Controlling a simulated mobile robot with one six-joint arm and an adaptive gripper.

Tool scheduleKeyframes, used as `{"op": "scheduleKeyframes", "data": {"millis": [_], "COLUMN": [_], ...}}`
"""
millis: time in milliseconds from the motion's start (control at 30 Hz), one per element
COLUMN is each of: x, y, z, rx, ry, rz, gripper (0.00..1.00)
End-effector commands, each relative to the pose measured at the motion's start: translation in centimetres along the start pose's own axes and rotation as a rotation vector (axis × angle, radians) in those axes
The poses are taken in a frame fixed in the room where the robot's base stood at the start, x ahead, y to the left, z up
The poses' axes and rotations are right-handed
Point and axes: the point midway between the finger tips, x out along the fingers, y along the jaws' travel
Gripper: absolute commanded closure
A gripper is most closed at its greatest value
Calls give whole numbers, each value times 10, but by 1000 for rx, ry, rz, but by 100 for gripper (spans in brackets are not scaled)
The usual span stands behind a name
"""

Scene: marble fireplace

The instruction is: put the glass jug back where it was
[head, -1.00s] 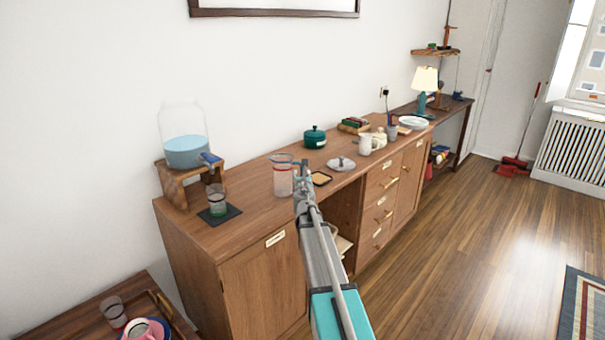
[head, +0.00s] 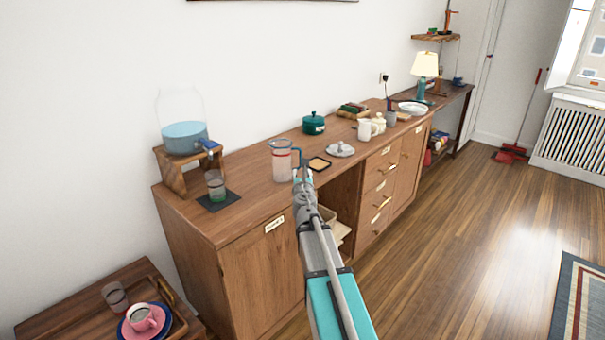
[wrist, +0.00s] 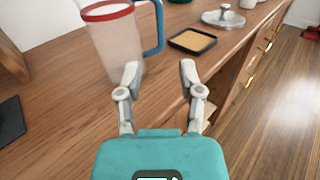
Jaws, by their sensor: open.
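The glass jug (head: 281,165), clear with a red band and a blue-teal handle, stands upright on the wooden sideboard top (head: 250,195). In the wrist view the jug (wrist: 115,40) is at the upper left, its top cut off by the frame, with the handle on its right side. My gripper (head: 302,178) is at the front edge of the sideboard, just in front of and right of the jug. In the wrist view my gripper (wrist: 160,75) is open, with nothing between its fingers. The handle lies ahead of the fingers, apart from them.
A dark-rimmed square tray (head: 319,164) and a metal lid (head: 340,149) lie right of the jug. A dark mat (head: 232,195) with a glass (head: 215,187) is left, below a dispenser (head: 184,137) on a wooden stand. A green pot (head: 313,123) stands behind.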

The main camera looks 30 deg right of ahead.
Motion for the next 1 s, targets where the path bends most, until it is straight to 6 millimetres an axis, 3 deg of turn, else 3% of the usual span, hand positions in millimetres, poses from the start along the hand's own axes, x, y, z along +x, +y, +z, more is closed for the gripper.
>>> {"op": "scheduleKeyframes", "data": {"millis": [733, 867, 1000], "x": [-1, -7, -21], "y": [0, -1, -3], "z": [0, -2, -10], "rx": [24, 123, 349], "ry": [2, 9, 28], "rz": [-8, -44, -129], "gripper": [51, 51, 51]}}
